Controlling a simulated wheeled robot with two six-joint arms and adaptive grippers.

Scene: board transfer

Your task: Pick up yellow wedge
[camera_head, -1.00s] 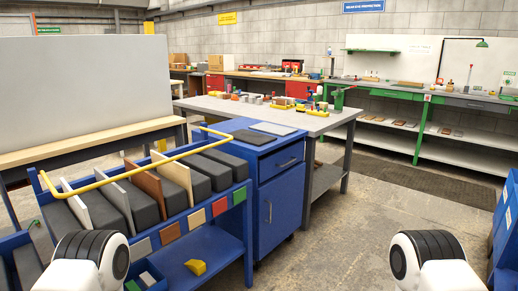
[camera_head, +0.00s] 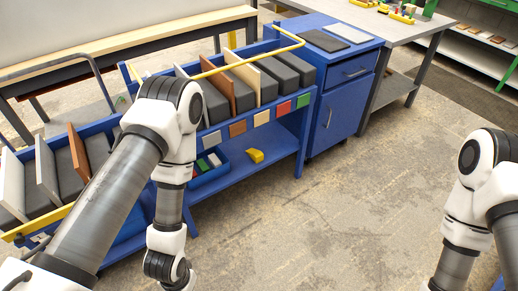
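The yellow wedge (camera_head: 255,155) lies on the lower shelf (camera_head: 230,175) of the blue cart, near the shelf's front edge. My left arm comes in from the lower left, bends at the elbow in front of the cart and hangs down to the bottom edge. The wedge is to the right of this arm and is not covered by it. My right arm stands at the right edge, away from the wedge. Neither gripper shows in the view.
The cart's upper rack (camera_head: 310,97) holds upright boards between dark blocks, under a yellow rail (camera_head: 246,64). A blue bin (camera_head: 208,170) with coloured pieces stands left of the wedge. A blue cabinet (camera_head: 340,107) stands right of the cart. The floor (camera_head: 340,220) in front is clear.

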